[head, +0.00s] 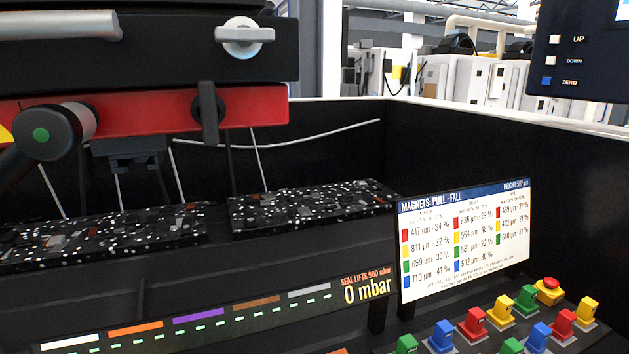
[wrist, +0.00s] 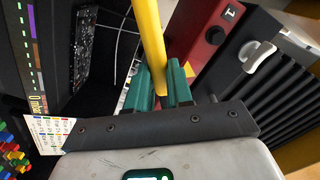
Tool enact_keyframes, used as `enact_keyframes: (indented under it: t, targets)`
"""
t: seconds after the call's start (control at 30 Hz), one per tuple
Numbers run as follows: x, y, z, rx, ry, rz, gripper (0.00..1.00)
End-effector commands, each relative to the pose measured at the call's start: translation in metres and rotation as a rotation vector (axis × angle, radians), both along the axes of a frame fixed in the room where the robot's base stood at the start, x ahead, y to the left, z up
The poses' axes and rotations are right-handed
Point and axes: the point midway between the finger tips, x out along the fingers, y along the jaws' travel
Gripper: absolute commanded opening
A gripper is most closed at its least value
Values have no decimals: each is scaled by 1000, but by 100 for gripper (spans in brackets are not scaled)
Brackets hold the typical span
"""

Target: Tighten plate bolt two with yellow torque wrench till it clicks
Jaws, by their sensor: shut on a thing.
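A yellow bar (wrist: 153,45), which looks like the yellow torque wrench, shows in the wrist view. It runs from the top edge down between the green fingers of my gripper (wrist: 161,88), which is shut on it. The bar's far end is out of the picture, so I cannot see whether it is on a bolt. In the head view I can make out neither my gripper nor the wrench. No plate bolt can be told apart in either view.
A black unit with a red band (head: 255,106) and a silver knob (head: 244,36) fills the upper left. Below lie speckled slabs (head: 310,204), a 0 mbar display (head: 367,291), a magnet chart (head: 465,240) and coloured switches (head: 475,323). A dark wall (head: 500,140) stands behind.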

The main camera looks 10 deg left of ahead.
Motion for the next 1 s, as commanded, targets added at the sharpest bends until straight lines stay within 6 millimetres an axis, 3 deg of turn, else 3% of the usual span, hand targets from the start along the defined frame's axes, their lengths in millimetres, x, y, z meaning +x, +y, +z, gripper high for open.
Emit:
enact_keyframes:
  t: [1.0]
  targets:
    - [-9,-6,2,3,-4,0,0]
